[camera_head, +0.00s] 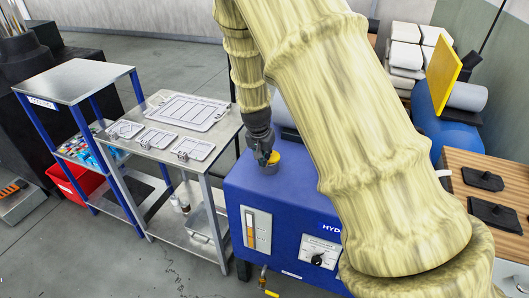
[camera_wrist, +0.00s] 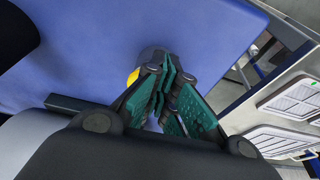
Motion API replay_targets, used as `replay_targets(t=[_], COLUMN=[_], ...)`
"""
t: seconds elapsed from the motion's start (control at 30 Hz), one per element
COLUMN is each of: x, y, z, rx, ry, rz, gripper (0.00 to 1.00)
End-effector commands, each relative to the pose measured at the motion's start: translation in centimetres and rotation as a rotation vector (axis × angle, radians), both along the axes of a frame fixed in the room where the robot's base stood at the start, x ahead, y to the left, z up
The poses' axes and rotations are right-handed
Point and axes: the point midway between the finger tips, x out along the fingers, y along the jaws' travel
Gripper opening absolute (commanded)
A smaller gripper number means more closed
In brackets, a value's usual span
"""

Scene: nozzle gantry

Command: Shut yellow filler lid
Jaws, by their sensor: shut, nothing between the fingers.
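The yellow filler lid (camera_head: 274,158) is on top of the blue hydraulic unit (camera_head: 300,205), near its back left corner. A grey round filler neck shows just below it. My gripper (camera_head: 264,157) points down right at the lid, partly covering it. In the wrist view my gripper (camera_wrist: 168,72) has its green-padded fingers together with nothing between them. A sliver of the yellow lid (camera_wrist: 133,77) shows beside the left finger, and the fingers hide the rest. I cannot tell whether the lid is fully shut or whether the fingers touch it.
A metal table (camera_head: 150,152) with several flat grey frames stands to the left, beside a blue-legged shelf (camera_head: 75,82) and a red bin (camera_head: 68,182). Behind right are a blue drum (camera_head: 432,122) and a yellow panel (camera_head: 441,72). My arm covers much of the unit's right side.

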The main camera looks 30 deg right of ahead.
Motion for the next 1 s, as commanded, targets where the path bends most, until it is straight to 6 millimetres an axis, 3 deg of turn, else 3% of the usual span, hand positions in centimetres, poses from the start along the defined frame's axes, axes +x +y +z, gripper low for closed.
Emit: replay_targets(t=[0.4,1.0], x=[-0.38,-0.36], y=[0.50,0.50], z=[-1.25,-0.76], rx=[-0.001,0.000], ry=[0.001,0.000], rz=[0.002,0.001], gripper=[0.00,0.00])
